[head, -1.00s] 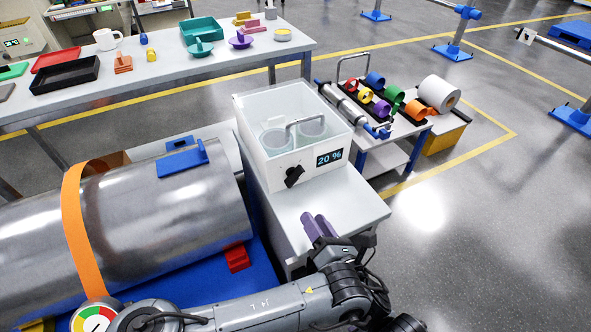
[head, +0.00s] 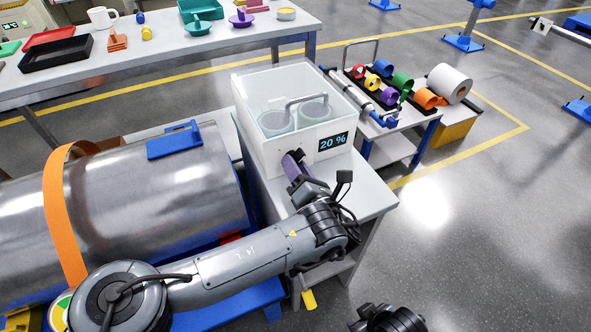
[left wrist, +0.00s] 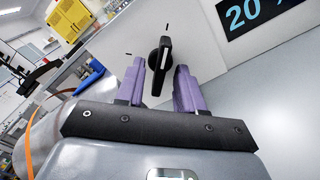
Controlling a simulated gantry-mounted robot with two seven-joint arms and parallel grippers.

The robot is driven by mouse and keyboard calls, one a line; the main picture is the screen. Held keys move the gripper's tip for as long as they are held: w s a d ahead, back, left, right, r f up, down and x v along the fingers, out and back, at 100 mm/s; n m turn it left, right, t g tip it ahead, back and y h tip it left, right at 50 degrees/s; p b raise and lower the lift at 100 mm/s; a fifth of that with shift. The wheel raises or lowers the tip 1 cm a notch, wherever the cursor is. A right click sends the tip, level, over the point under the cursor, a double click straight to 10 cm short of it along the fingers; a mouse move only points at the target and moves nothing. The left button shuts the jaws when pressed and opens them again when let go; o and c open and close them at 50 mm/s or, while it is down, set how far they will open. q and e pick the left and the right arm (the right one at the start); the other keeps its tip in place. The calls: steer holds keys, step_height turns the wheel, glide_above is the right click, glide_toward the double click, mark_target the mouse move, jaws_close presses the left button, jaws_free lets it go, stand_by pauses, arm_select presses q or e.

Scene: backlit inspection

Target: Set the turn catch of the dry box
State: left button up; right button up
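The dry box (head: 262,152) is a white box with a clear lid, two round tubs inside and a display (head: 333,142) reading 20 %. Its black turn catch (left wrist: 160,68) shows in the left wrist view, with a white line pointing roughly at the upper of two dark marks on the box front. My left gripper (head: 292,160) is at the box front and hides the catch in the head view. In the left wrist view its purple fingers (left wrist: 160,68) are open, one on each side of the catch, with gaps visible.
The box stands on a white stand (head: 355,185). A metal drum (head: 130,210) with an orange strap lies to the left. A cart (head: 405,135) with coloured rings is at the right, a long table (head: 160,62) behind.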

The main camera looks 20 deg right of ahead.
arm_select(q)
steer(key=shift+w+a, duration=0.1)
steer(key=shift+w, duration=0.1)
steer(key=shift+w, duration=0.1)
jaws_close()
